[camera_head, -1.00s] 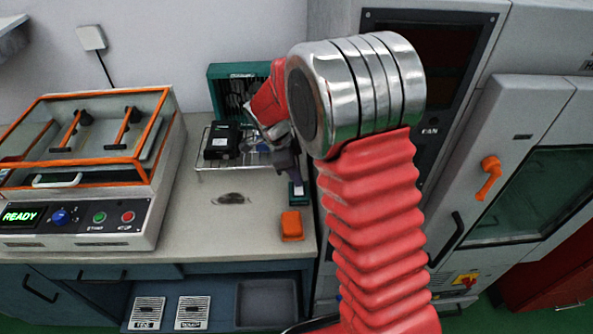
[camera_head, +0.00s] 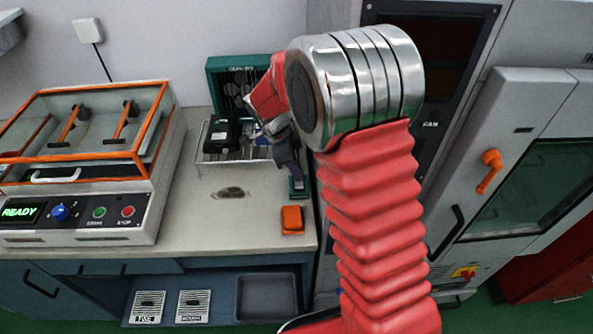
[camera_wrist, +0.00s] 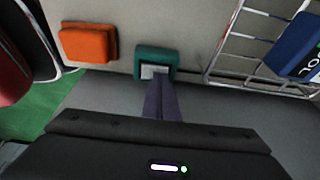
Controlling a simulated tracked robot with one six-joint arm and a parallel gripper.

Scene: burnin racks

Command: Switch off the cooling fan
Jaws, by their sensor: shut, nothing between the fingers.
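The cooling fan (camera_head: 229,76) is a teal box with a dark grille at the back of the bench, partly hidden by my arm. A small teal box (camera_head: 299,186) stands at the bench's right edge. In the wrist view this teal box (camera_wrist: 157,59) has a pale plate on its near side, which may be a switch. My gripper (camera_wrist: 157,80) is shut and empty, with its fingertips at the pale plate. I cannot tell whether they touch it. In the head view my gripper (camera_head: 293,177) points down at the box. The switch's position is not readable.
An orange block (camera_head: 291,220) lies just in front of the teal box. A wire rack (camera_head: 205,157) with a black device (camera_head: 221,133) stands behind, left of my gripper. A machine (camera_head: 75,218) showing READY stands left. A tall grey cabinet (camera_head: 450,110) closes off the right.

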